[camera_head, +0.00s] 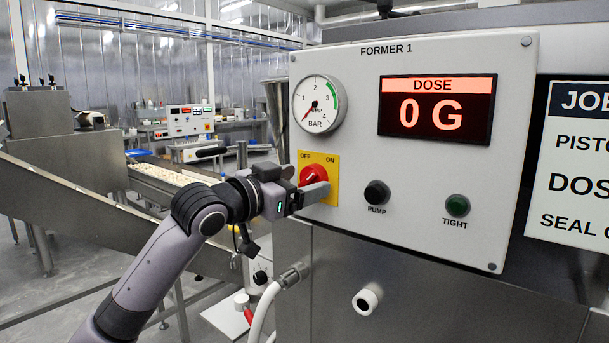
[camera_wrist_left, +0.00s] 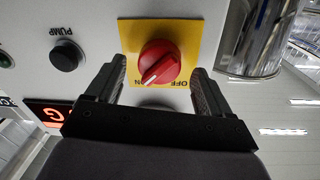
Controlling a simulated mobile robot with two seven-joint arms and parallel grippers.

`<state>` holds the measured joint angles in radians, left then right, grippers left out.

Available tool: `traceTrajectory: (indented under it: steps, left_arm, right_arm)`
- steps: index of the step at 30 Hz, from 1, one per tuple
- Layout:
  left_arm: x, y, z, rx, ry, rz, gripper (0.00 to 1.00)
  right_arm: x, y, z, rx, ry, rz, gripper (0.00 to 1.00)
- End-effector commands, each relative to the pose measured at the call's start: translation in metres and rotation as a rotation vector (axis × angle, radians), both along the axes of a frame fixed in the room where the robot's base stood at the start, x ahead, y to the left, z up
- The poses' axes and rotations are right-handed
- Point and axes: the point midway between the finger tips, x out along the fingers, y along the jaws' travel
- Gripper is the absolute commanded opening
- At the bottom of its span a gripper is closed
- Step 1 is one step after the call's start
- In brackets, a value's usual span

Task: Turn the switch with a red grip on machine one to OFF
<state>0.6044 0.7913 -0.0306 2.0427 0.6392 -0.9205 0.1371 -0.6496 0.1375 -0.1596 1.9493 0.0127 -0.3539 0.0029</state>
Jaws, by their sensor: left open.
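The switch with a red grip (camera_head: 313,174) sits on a yellow plate (camera_head: 331,160) marked OFF at left and ON at right, on the FORMER 1 panel. In the left wrist view the panel appears upside down, and the red grip (camera_wrist_left: 160,60) shows its white mark pointing toward the ON side. My left gripper (camera_head: 306,190) is at the switch, its near finger covering the plate's lower part. In the left wrist view my open fingers (camera_wrist_left: 158,82) stand on either side of the grip, with gaps visible. My right gripper is not in view.
The panel (camera_head: 400,250) also carries a pressure gauge (camera_head: 319,103), a DOSE display (camera_head: 437,106) reading 0 G, a black PUMP button (camera_head: 377,192) and a green TIGHT button (camera_head: 457,206). A metal cylinder (camera_wrist_left: 257,38) stands close beside the plate. A hose (camera_head: 262,312) hangs below.

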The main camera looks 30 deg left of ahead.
Motion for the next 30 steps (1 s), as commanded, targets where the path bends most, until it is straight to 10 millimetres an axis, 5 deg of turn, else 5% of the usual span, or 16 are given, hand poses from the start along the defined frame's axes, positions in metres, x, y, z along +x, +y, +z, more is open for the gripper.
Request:
traceTrajectory:
  steps: [14,19,20,30]
  left_arm:
    - [0.015,-0.002,-0.001,0.002,0.0,0.0,0.81]
    - [0.015,-0.002,-0.001,0.002,0.0,0.0,0.29]
    - [0.015,-0.002,-0.001,0.002,0.0,0.0,0.25]
    - [0.015,-0.003,-0.001,-0.04,0.005,-0.001,0.25]
  right_arm:
    - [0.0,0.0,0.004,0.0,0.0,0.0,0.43]
    - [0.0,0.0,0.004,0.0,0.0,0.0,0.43]
    - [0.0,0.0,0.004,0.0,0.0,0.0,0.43]
    - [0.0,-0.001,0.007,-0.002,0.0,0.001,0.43]
